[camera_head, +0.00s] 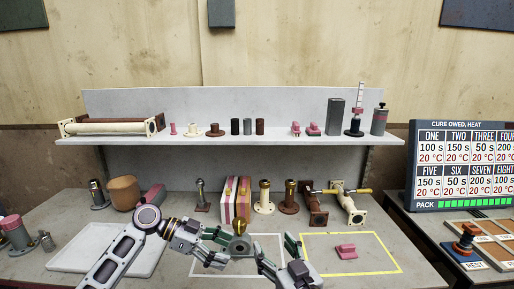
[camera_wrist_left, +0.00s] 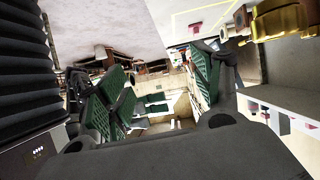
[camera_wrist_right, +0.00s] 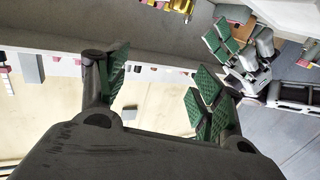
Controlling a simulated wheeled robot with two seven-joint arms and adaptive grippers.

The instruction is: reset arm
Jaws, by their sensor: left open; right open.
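My left gripper (camera_head: 222,239) reaches in from the left over the front of the bench, its green-padded fingers apart. Its fingers frame the left wrist view (camera_wrist_left: 160,95), and nothing is held between them. My right gripper (camera_head: 279,254) is just to the right, low at the front edge, fingers spread. Its fingers (camera_wrist_right: 155,90) show empty in the right wrist view, where my left gripper (camera_wrist_right: 238,45) appears at upper right. The two grippers face each other with a small gap in the head view. A brass fitting (camera_head: 240,228) shows right by the left fingertips; I see no grip on it.
A pink block (camera_head: 346,252) lies inside the yellow outline (camera_head: 390,272). A white tray (camera_head: 70,262) lies at left. Flanged pipes, a striped box (camera_head: 236,187) and a brown pot (camera_head: 124,192) line the back. A shelf (camera_head: 270,137) holds small parts. A cure board (camera_head: 463,165) stands right.

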